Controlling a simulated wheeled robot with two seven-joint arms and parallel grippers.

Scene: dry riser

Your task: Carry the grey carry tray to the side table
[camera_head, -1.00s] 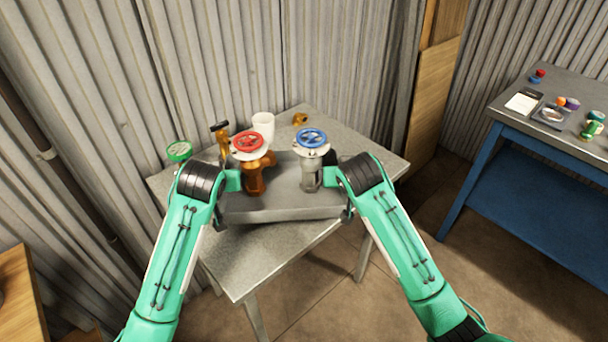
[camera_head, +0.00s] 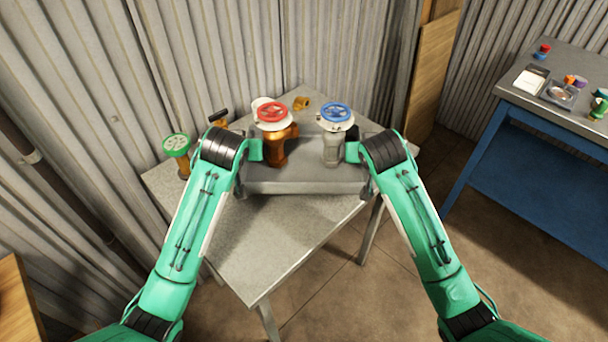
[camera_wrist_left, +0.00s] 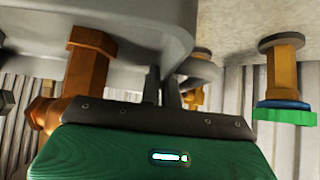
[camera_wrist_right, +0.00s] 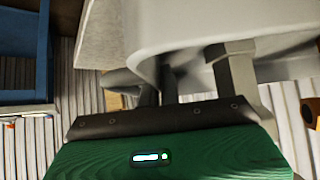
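The grey carry tray (camera_head: 305,187) is held level between my two grippers over the grey metal table (camera_head: 265,250), its right end past the table's right edge. On it stand an orange-brown valve with a red handwheel (camera_head: 271,112) and a grey valve with a blue handwheel (camera_head: 336,112), both upright. My left gripper (camera_head: 254,150) is shut on the tray's left handle; the fingers also show in the left wrist view (camera_wrist_left: 161,88). My right gripper (camera_head: 358,151) is shut on the right handle, also in the right wrist view (camera_wrist_right: 158,85). The gap beneath the tray is hidden in the head view.
A green-wheeled valve (camera_head: 176,146), a brass fitting (camera_head: 302,103) and a black-handled item (camera_head: 218,116) are on the grey table. A blue-framed bench (camera_head: 560,150) with small items stands right. A wooden top (camera_head: 18,305) shows lower left. Corrugated walls stand behind; the grey table's front is clear.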

